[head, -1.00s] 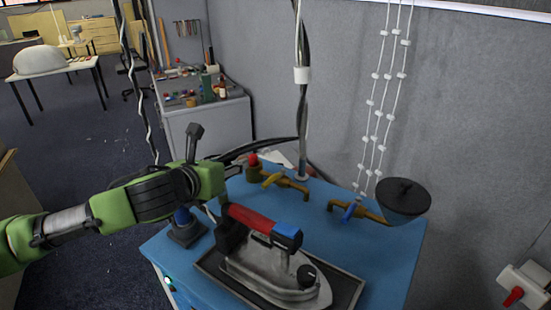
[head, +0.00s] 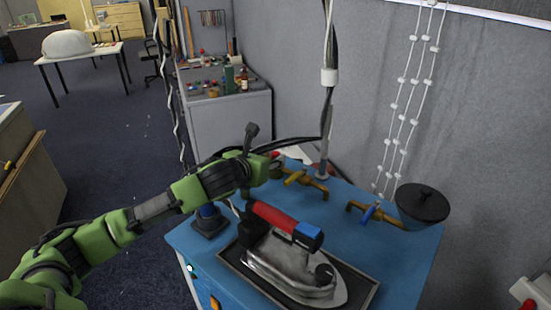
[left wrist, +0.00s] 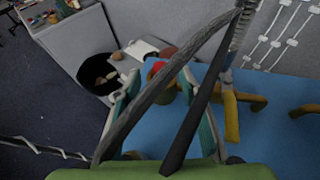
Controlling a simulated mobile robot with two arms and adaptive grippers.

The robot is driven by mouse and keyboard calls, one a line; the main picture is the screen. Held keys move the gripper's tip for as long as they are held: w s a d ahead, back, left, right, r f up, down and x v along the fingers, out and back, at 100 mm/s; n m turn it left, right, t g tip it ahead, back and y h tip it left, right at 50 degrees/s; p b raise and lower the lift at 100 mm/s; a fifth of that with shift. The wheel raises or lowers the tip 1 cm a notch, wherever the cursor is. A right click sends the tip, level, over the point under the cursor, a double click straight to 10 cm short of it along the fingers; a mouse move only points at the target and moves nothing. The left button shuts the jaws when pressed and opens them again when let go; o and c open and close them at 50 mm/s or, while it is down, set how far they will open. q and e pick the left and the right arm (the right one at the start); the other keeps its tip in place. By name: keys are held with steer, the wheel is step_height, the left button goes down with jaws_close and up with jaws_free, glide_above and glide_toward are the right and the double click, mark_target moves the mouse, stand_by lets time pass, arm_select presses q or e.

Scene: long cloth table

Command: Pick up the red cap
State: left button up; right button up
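The red cap (head: 276,155) shows as a small red patch at the back left corner of the blue table, just beyond my left gripper. In the left wrist view the red cap (left wrist: 157,70) shows between the fingertips, with dark cables crossing close in front. My left gripper (head: 270,167) has its hand at the cap's near side and hides most of what is below it. In the left wrist view the teal fingers of the left gripper (left wrist: 160,85) are apart, with no clear grip on anything. Whether they touch the cap cannot be told. My right gripper is out of view.
A clothes iron (head: 295,265) with a red handle stands on a dark tray (head: 362,297) at the front of the blue table (head: 400,262). Brass taps (head: 305,181) and a dark funnel (head: 421,207) stand behind. A cable post (head: 328,110) rises near the gripper.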

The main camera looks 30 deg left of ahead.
mark_target(274, 155)
arm_select(q)
steer(key=shift+p+x, duration=0.3)
steer(key=shift+x, duration=1.25)
steer(key=shift+d, duration=0.1)
steer(key=c, duration=0.9)
steer(key=shift+r, duration=0.15)
